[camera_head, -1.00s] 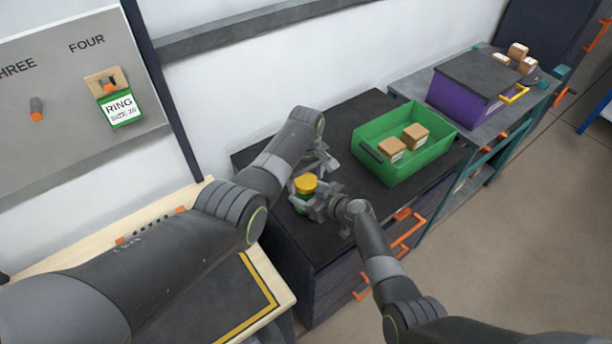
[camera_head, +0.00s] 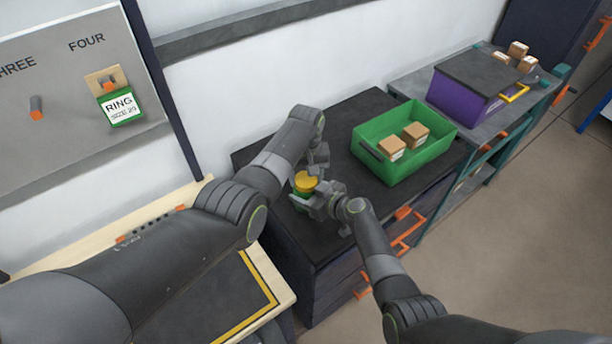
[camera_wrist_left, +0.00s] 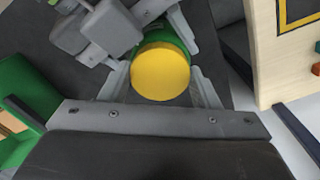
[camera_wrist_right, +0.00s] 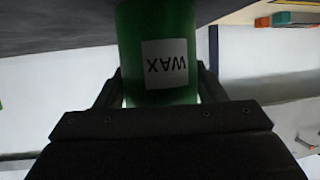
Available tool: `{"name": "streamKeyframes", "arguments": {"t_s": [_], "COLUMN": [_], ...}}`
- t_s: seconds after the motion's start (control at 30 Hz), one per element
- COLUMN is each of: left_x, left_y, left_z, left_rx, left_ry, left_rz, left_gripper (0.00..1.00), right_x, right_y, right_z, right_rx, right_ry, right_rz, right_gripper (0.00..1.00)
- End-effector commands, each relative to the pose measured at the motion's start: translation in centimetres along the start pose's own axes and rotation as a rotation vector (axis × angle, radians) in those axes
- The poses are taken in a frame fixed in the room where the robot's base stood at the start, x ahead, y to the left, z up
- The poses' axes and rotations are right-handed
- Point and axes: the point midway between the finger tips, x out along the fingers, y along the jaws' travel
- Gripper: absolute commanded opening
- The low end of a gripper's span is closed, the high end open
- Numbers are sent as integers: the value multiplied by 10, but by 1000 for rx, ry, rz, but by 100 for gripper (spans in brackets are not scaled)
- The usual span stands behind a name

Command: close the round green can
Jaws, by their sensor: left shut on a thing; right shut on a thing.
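The round green can (camera_head: 299,199) stands upright on the dark cabinet top, with its yellow lid (camera_head: 306,182) at its top. The lid is a yellow disc in the left wrist view (camera_wrist_left: 160,72), with the green can behind it. My left gripper (camera_head: 315,170) is over the can, its fingers shut on either side of the lid. My right gripper (camera_head: 316,203) is shut on the can's body from the side. In the right wrist view the can (camera_wrist_right: 158,25) has a white WAX label between the fingers. Whether the lid is fully seated I cannot tell.
A green bin (camera_head: 440,146) with two cardboard boxes stands on the same cabinet top (camera_head: 352,215), right of the can. A purple bin (camera_head: 457,100) with a dark lid is farther right. A wooden-edged bench (camera_head: 283,284) is at front left. The wall is close behind.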

Motion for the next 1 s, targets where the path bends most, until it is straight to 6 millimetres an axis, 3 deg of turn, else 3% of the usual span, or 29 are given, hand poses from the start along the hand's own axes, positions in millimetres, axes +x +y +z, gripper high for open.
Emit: {"name": "streamKeyframes", "arguments": {"t_s": [0.33, 0.37, 0.5, 0.8, 1.0], "left_x": [0, 0, 0, -2, -27], "left_y": [0, 0, 0, 0, 0], "left_z": [0, 0, 0, 0, -1], "left_rx": [28, 28, 27, 26, 26], "left_ry": [0, 0, 1, 1, 4], "left_rz": [-1, -1, -1, 0, 2], "left_gripper": [29, 59, 77, 78, 78], "right_x": [0, 0, 0, 0, 0], "right_y": [0, 0, 0, 0, 0], "right_z": [0, 0, 0, 0, 0], "right_rx": [0, 0, 0, 0, 0], "right_ry": [-1, -1, -1, -1, -1], "right_rz": [0, 0, 0, 0, 0], "right_gripper": [0, 0, 0, 0, 0]}}
